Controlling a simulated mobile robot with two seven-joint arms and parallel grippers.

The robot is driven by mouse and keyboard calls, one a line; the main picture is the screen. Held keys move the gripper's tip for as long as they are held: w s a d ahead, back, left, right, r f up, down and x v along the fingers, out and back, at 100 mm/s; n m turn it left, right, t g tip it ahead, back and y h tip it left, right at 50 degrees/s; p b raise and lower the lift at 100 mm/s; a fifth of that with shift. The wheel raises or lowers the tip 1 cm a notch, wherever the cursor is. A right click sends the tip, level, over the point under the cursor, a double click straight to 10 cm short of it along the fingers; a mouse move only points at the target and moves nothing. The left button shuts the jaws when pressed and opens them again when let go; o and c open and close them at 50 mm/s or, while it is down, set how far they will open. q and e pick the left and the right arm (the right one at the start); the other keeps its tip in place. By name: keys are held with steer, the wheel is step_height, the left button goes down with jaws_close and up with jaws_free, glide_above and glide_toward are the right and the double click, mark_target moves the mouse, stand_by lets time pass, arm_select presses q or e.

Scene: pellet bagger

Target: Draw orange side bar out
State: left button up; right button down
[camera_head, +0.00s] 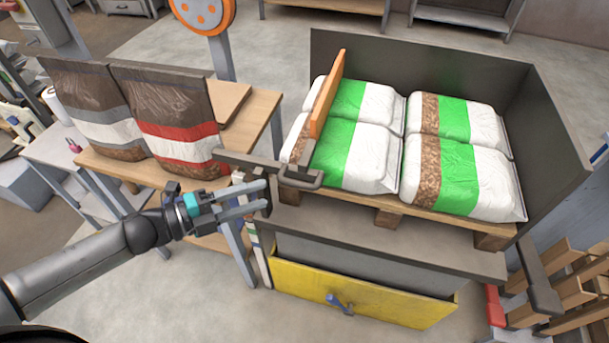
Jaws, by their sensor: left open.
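The orange side bar (328,94) stands on edge along the left side of the bag stack, above the wooden pallet (388,217). A dark bar with a looped handle (302,182) is at its near end; I cannot tell how the two are joined. My left gripper (266,195) is open and empty, with its fingers pointing right. Its fingertips are just left of the handle and slightly below it in the picture; I cannot tell whether they touch. My right gripper is out of view.
White and green bags (455,170) fill the pallet, with dark panels (420,65) behind and to the right. A yellow drawer front (375,295) with a blue handle is below. Two brown bags (165,120) stand on a wooden table (250,112) at left. Wooden slats are at lower right.

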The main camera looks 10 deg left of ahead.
mark_target(298, 182)
arm_select(q)
steer(key=shift+b+x, duration=0.65)
steer(key=shift+x, duration=5.45)
steer(key=shift+w+a, duration=0.1)
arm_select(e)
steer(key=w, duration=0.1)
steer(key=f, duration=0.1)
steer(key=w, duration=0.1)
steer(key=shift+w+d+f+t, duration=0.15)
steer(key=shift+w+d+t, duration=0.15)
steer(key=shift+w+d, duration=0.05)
arm_select(q)
steer(key=shift+c, duration=0.3)
steer(key=shift+f, duration=0.15)
jaws_close()
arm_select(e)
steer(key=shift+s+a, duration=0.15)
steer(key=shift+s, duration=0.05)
